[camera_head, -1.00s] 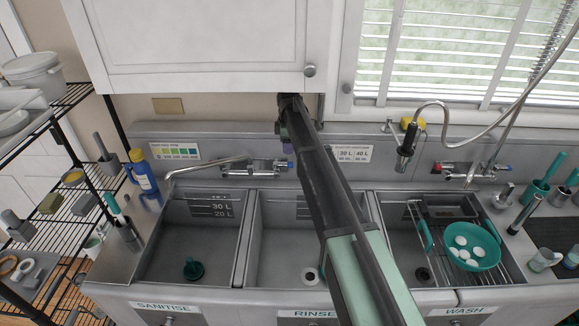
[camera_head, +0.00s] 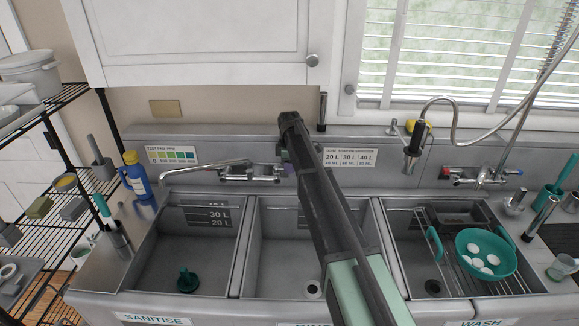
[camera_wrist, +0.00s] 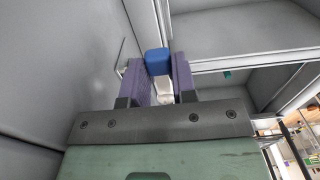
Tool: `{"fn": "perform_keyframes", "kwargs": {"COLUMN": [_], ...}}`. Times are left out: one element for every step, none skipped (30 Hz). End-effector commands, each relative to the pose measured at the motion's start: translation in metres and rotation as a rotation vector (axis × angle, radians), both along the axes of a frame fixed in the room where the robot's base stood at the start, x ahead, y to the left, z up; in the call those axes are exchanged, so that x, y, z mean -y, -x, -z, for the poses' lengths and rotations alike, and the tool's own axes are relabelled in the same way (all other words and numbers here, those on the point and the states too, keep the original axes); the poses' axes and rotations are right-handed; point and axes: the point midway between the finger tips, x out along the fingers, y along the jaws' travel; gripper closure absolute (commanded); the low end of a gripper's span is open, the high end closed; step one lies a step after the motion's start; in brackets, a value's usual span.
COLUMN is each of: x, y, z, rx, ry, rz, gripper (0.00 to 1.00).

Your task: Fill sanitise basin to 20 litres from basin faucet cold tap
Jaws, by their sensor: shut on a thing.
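The sanitise basin (camera_head: 185,255) is the left basin, with 30 L and 20 L marks on its back wall. A green stopper (camera_head: 188,281) stands on its floor; I cannot tell if it is seated in the drain. I see no water there. The basin faucet (camera_head: 238,172) is on the back wall, its spout (camera_head: 203,167) reaching left over the sanitise basin. My gripper (camera_head: 287,163) is at the faucet's right end, hiding much of it. In the wrist view my purple fingers (camera_wrist: 159,84) are shut around the blue-capped cold tap handle (camera_wrist: 157,61).
The rinse basin (camera_head: 285,265) is in the middle, partly behind my arm. The wash basin (camera_head: 400,235) at right holds a rack and a green colander (camera_head: 487,253) with white items. A blue bottle (camera_head: 138,178) stands left of the faucet. A hose sprayer (camera_head: 412,152) hangs at right.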

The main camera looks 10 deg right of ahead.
Motion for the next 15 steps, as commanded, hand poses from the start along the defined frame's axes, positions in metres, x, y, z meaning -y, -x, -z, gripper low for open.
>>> {"fn": "perform_keyframes", "kwargs": {"x": [0.0,0.0,0.0,-0.0001,-0.0001,-0.0002,-0.0003,-0.0005,-0.0006,-0.0007,-0.0009,-0.0012,-0.0015,-0.0017,-0.0022], "y": [0.0,0.0001,0.0002,0.0004,0.0006,0.001,0.0013,0.0016,0.0024,0.0029,0.0035,0.0045,0.0053,0.0062,0.0074], "z": [0.0,0.0,0.0,0.0,0.0001,0.0001,0.0001,0.0001,0.0001,0.0001,0.0001,0.0001,0.0001,0.0001,0.0001], "rx": [0.0,0.0,0.0,0.0,0.0,0.0,0.0,0.0,0.0,0.0,0.0,0.0,0.0,0.0,0.0], "ry": [0.0,0.0,0.0,0.0,0.0,0.0,0.0,0.0,0.0,0.0,0.0,0.0,0.0,0.0,0.0], "rz": [0.0,0.001,0.003,0.006,0.01,0.017,0.023,0.03,0.043,0.055,0.067,0.087,0.103,0.122,0.148], "gripper": [0.98,0.98,0.98,0.98,0.98,0.98,0.98,0.98,0.98,0.98,0.98,0.98,0.98,0.98,0.98]}}
